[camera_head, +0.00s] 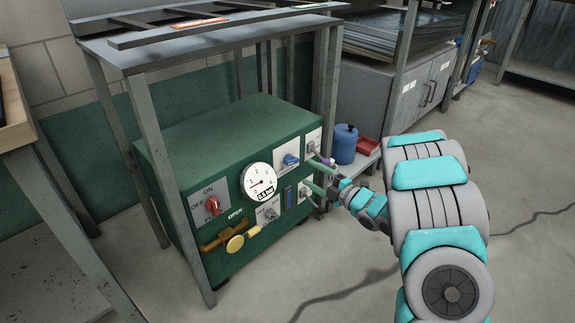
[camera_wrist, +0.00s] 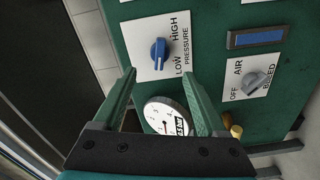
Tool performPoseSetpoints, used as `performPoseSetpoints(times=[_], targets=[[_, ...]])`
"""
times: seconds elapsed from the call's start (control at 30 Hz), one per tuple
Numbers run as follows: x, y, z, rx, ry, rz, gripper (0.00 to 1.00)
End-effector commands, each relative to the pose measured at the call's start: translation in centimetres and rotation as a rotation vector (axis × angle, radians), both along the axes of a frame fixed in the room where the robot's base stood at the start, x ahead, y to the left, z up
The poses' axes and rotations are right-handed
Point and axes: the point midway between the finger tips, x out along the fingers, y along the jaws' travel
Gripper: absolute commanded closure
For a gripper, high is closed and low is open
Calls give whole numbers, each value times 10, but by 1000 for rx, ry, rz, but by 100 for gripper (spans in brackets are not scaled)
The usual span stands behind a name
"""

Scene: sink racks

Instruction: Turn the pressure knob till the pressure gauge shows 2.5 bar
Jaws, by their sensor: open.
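The blue pressure knob (camera_head: 290,160) sits on a white plate on the front of the green machine. In the wrist view the knob (camera_wrist: 158,53) is just beyond my fingertips, between the LOW and HIGH marks. The round white pressure gauge (camera_head: 259,181) is left of the knob in the head view; its small readout looks like 0.8 bar, but the digits are hard to read. The gauge (camera_wrist: 166,117) shows partly between my fingers in the wrist view. My gripper (camera_head: 314,174) is open and empty in front of the panel, its fingers (camera_wrist: 158,77) apart and not around the knob.
The panel also holds a grey air bleed knob (camera_wrist: 254,83), a red on/off switch (camera_head: 212,205) and a yellow valve handle (camera_head: 236,243). A metal table frame (camera_head: 165,175) stands around the machine. A blue canister (camera_head: 344,145) stands to the right. The floor in front is open.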

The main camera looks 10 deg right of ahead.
Motion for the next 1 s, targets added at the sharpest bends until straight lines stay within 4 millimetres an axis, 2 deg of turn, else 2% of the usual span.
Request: performPoseSetpoints(times=[0.17, 0.53, 0.93, 1.0], targets=[[13, 11, 1, 1, -5, 6, 26], [55, 41, 1, 1, -5, 3, 26], [62, 45, 0, 0, -1, 0, 26], [62, 45, 0, 0, -1, 0, 31]])
